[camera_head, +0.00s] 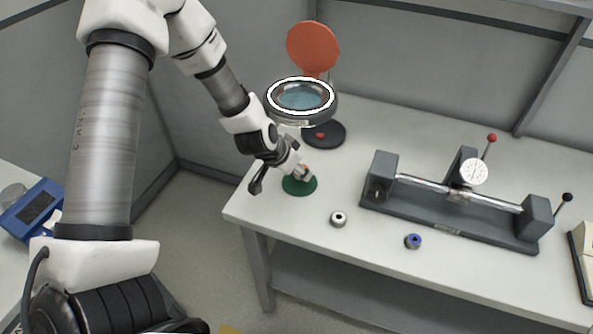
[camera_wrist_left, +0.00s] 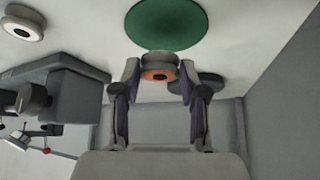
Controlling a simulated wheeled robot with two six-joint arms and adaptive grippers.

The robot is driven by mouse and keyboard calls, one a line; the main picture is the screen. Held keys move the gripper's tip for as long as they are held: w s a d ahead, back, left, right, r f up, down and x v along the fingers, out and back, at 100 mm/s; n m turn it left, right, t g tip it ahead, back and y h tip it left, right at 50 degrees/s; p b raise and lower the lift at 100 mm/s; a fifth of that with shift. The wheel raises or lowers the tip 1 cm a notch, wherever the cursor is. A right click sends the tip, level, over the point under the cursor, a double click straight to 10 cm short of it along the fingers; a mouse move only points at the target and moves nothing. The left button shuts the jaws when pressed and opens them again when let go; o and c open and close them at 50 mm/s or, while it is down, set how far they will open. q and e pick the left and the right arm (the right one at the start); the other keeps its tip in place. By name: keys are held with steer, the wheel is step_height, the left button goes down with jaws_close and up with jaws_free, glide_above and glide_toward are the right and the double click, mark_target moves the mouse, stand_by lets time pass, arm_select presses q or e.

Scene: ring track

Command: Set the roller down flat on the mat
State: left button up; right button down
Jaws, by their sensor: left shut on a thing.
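The roller (camera_wrist_left: 158,72), a small pale ring with a copper-orange face, is between the fingertips of my left gripper (camera_wrist_left: 158,82) in the left wrist view. My left gripper is shut on it. In the head view my left gripper (camera_head: 303,174) is over the round green mat (camera_head: 298,188) near the table's left end, and its fingers mostly hide the roller. The mat also shows in the left wrist view (camera_wrist_left: 166,22), just beyond the roller. I cannot tell whether the roller touches the mat. My right gripper is not in view.
A ring-light magnifier (camera_head: 301,97) stands behind the mat, with an orange disc (camera_head: 313,47) behind it. A white roller (camera_head: 338,218) and a blue roller (camera_head: 413,241) stand on the table (camera_head: 480,281). A dark gauge bench (camera_head: 445,215) is to the right.

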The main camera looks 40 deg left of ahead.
mark_target(297, 177)
arm_select(q)
steer(key=shift+w+a+f, duration=0.15)
steer(key=shift+a, duration=0.1)
step_height(297, 177, down, 3)
steer(key=shift+r+b, duration=0.1)
steer(key=shift+b, duration=0.45)
steer(key=shift+f, duration=0.35)
steer(key=shift+f, duration=0.15)
steer(key=o, duration=1.3)
steer(key=shift+c, duration=0.2)
